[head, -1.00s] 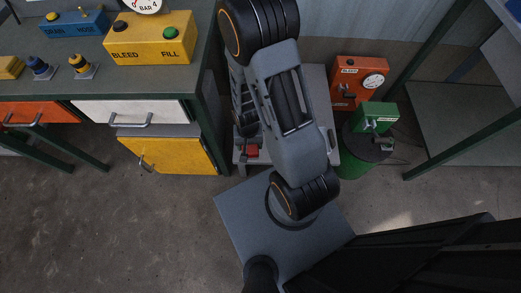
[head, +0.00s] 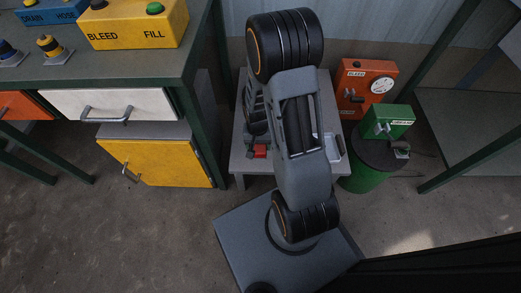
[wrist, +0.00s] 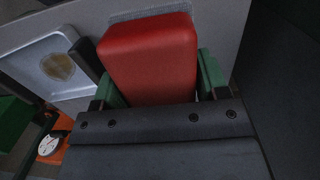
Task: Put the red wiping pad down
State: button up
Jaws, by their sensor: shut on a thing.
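The red wiping pad (wrist: 150,55) fills the middle of the wrist view, between the two green fingertips of my gripper (wrist: 155,85). My gripper is shut on the pad. In the head view the pad (head: 260,152) shows as a small red patch over the left front part of a low grey table (head: 240,166). My arm covers much of that table. In the wrist view a grey textured patch (wrist: 150,13) shows past the pad's far end. I cannot tell whether the pad touches the surface.
A pale tray (wrist: 38,48) with a round brown patch lies left of the pad in the wrist view. An orange gauge box (head: 362,88) and a green box (head: 388,122) on a green drum (head: 366,178) stand right of the table. A workbench (head: 190,60) stands left.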

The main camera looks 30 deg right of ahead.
jog(key=w+f, duration=0.1)
jog(key=w+d+f+b, duration=0.1)
jog(key=f, duration=0.1)
jog(key=w+d+f+b, duration=0.1)
jog(key=f, duration=0.1)
jog(key=shift+d, duration=0.15)
jog(key=shift+w+f+b, duration=0.15)
jog(key=shift+f+b, duration=0.9)
jog(key=shift+f, duration=0.55)
jog(key=shift+f, duration=0.2)
jog(key=o, duration=0.9)
jog(key=shift+r, duration=0.1)
